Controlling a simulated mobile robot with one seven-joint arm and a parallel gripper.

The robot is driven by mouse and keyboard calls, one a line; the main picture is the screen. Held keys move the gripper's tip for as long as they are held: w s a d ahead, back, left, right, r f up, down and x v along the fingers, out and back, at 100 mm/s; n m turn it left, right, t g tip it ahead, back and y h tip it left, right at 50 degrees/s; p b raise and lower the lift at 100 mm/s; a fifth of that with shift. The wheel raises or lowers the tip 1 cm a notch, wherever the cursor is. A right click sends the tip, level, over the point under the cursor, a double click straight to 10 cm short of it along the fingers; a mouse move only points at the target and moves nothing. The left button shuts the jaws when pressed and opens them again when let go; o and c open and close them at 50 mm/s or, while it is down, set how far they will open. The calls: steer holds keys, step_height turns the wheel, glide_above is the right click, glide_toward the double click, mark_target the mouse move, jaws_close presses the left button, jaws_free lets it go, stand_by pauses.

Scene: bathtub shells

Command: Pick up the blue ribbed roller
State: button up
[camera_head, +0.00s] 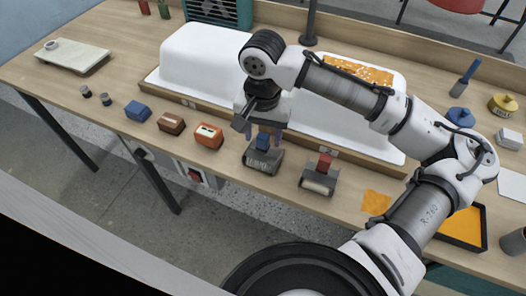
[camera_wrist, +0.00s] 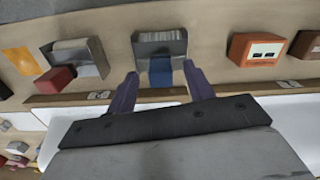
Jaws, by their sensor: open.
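The blue ribbed roller has a blue handle (camera_head: 263,141) and sits in a dark grey holder (camera_head: 262,162) on the front strip of the bench. In the wrist view its blue handle (camera_wrist: 160,71) points toward me, and a pale ribbed part lies in the holder (camera_wrist: 141,48) at the top middle. My gripper (camera_head: 263,134) is open just above the handle, with one purple finger to each side. The wrist view shows the fingertips (camera_wrist: 160,76) spread either side of the handle, with gaps; whether they reach its height is hard to tell.
A red-handled roller (camera_head: 325,163) in a similar holder stands to the right. An orange box (camera_head: 209,135), brown box (camera_head: 171,123) and blue box (camera_head: 137,111) stand to the left. White tub shells (camera_head: 200,60) with a wooden ledge lie behind. My arm covers part of them.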

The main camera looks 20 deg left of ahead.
step_height(320, 180, down, 3)
steer(key=shift+w+f, duration=0.1)
jaws_close()
stand_by(0.4)
